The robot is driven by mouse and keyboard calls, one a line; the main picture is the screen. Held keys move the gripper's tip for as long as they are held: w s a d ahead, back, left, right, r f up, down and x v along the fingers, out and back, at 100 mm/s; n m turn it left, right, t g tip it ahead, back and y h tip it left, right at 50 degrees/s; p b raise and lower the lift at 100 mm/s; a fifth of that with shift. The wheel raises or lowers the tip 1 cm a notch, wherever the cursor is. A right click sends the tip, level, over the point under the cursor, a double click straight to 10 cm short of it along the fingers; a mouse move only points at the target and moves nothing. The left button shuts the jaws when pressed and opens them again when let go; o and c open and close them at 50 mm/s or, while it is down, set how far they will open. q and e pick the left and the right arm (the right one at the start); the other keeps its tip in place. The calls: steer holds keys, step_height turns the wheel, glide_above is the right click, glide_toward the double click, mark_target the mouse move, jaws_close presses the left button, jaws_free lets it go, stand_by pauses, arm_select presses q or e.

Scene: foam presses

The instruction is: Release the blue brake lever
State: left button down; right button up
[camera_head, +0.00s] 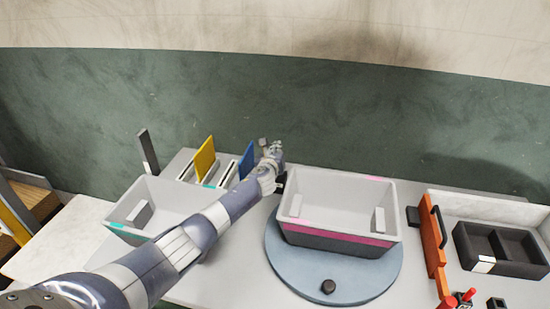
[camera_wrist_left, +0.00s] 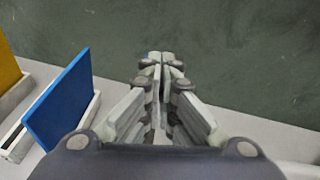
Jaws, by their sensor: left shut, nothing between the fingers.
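The blue lever (camera_head: 246,161) is a flat upright plate in a slotted base behind the bins, partly hidden by my left arm in the head view. In the left wrist view the blue lever (camera_wrist_left: 60,100) stands tilted in its pale slot, left of the fingers. My left gripper (camera_head: 271,148) is just right of the blue lever, above the back edge of the table. In the wrist view the left gripper's fingertips (camera_wrist_left: 161,60) are together, with nothing between them and apart from the lever. My right gripper is not in view.
A yellow plate (camera_head: 204,157) stands left of the blue lever. A grey bin (camera_head: 118,230) is at left. Another bin with a pink stripe (camera_head: 335,238) sits on a round blue-grey turntable (camera_head: 290,270). An orange upright (camera_head: 432,245) and black tray (camera_head: 490,266) are at right.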

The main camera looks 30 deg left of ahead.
arm_select(q)
steer(key=shift+w+a+r, duration=0.1)
steer(key=shift+w+r, duration=0.05)
steer(key=shift+w, duration=0.35)
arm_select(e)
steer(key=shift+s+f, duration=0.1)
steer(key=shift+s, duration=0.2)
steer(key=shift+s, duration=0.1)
